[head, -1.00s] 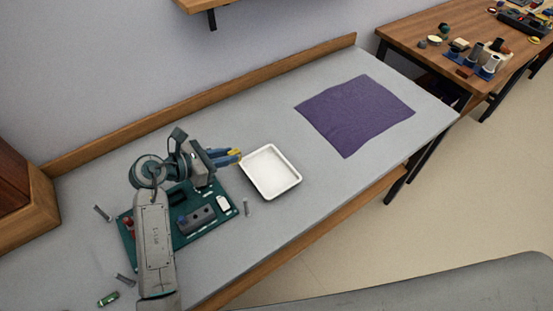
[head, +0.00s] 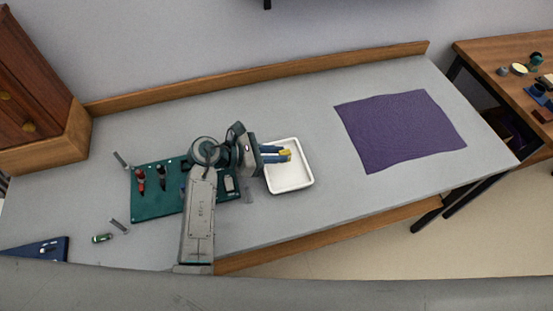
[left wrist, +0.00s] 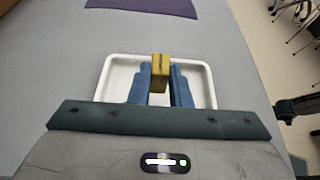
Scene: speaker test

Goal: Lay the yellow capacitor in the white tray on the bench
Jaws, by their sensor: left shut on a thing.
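The yellow capacitor (left wrist: 160,68) is held between the blue fingers of my left gripper (left wrist: 160,84), which is shut on it. In the head view the capacitor (head: 286,155) shows at the tips of my left gripper (head: 276,154), over the upper part of the white tray (head: 290,187). The tray lies on the grey bench and looks empty. In the left wrist view the tray (left wrist: 206,92) surrounds the fingertips. I cannot tell how high the capacitor is above the tray floor. My right gripper is in no view.
A green board (head: 152,205) with parts on it lies under my left arm. A purple cloth (head: 400,130) lies to the right of the tray, with bare bench between. A wooden cabinet (head: 35,90) stands at the left. A small green cylinder (head: 102,238) lies at the front left.

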